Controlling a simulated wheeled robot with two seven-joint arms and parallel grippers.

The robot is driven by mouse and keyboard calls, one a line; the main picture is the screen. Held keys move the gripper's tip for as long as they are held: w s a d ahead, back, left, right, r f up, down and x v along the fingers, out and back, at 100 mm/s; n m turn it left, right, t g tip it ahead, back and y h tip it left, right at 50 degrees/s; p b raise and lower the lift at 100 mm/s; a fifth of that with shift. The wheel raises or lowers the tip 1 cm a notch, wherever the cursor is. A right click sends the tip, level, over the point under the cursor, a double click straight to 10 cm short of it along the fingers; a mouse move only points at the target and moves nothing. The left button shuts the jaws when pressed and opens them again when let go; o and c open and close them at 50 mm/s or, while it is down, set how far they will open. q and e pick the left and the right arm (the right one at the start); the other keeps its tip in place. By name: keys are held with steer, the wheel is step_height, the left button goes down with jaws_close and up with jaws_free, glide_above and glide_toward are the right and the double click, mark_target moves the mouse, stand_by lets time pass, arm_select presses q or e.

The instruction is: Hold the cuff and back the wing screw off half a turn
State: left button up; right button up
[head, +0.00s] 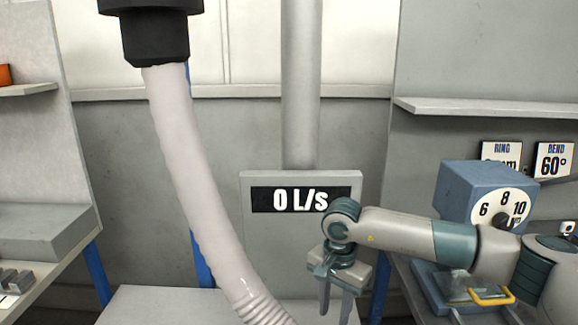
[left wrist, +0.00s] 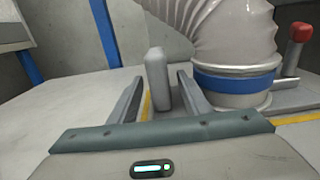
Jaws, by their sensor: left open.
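In the left wrist view a corrugated pale hose (left wrist: 225,25) ends in a cuff with a blue band (left wrist: 237,84) on a grey base plate. My left gripper (left wrist: 160,95) is open, its fingers left of the cuff. A grey upright post (left wrist: 157,75) shows between the fingers, not visibly gripped; I cannot tell whether it is the wing screw. In the head view the hose (head: 193,170) hangs down and leaves the bottom edge; the cuff and left gripper are out of that view. My right gripper (head: 336,298) points down, fingers apart and empty, right of the hose.
A red-knobbed lever (left wrist: 300,33) stands right of the cuff. A display (head: 302,199) reads 0 L/s behind the right gripper. A blue dial box (head: 475,190) and a yellow-handled item (head: 491,296) are on the right. A grey block (head: 45,230) lies on the left bench.

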arm_select(q)
steer(key=s, duration=1)
steer(key=shift+s, duration=0.1)
steer(key=shift+s, duration=0.1)
